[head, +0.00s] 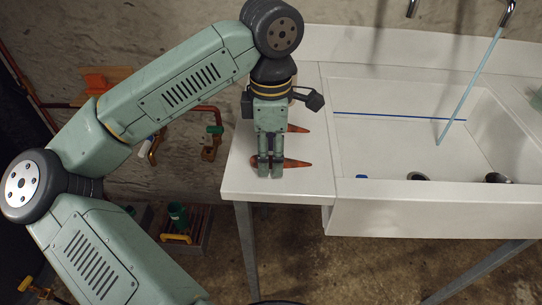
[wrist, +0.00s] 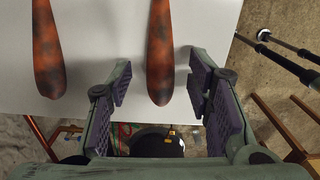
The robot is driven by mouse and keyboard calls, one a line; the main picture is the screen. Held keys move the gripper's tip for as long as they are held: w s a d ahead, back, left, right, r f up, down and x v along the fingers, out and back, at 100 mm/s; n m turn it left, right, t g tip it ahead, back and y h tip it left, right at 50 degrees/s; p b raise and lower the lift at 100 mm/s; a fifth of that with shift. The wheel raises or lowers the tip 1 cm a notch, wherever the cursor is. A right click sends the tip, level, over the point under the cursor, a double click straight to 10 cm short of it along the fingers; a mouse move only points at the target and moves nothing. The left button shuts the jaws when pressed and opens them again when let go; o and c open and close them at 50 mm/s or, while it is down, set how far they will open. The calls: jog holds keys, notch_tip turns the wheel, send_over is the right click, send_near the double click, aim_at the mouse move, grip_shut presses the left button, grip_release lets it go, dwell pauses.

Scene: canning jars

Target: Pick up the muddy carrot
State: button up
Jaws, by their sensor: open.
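Two orange-brown carrots with dark, mud-like patches lie on the white counter. The front carrot (head: 296,162) shows its tip to the right of my gripper; it is also the right-hand carrot (wrist: 160,45) in the wrist view. The rear carrot (head: 298,128) is partly hidden behind my gripper and is the left-hand carrot (wrist: 47,55) in the wrist view. My gripper (head: 270,168) is open and points down over the front carrot. In the wrist view its purple-padded fingers (wrist: 160,90) stand either side of that carrot's near end, with gaps on both sides. Nothing is held.
The white counter (head: 240,180) ends in a front edge close to my gripper. A white sink (head: 390,145) with a thin stream of water (head: 470,85) is to the right. Pipes (head: 206,118) and a low crate (head: 190,230) with green items are at the left.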

jog(key=shift+f, duration=0.35)
jog(key=shift+c, duration=0.2)
jog(key=c, duration=0.9)
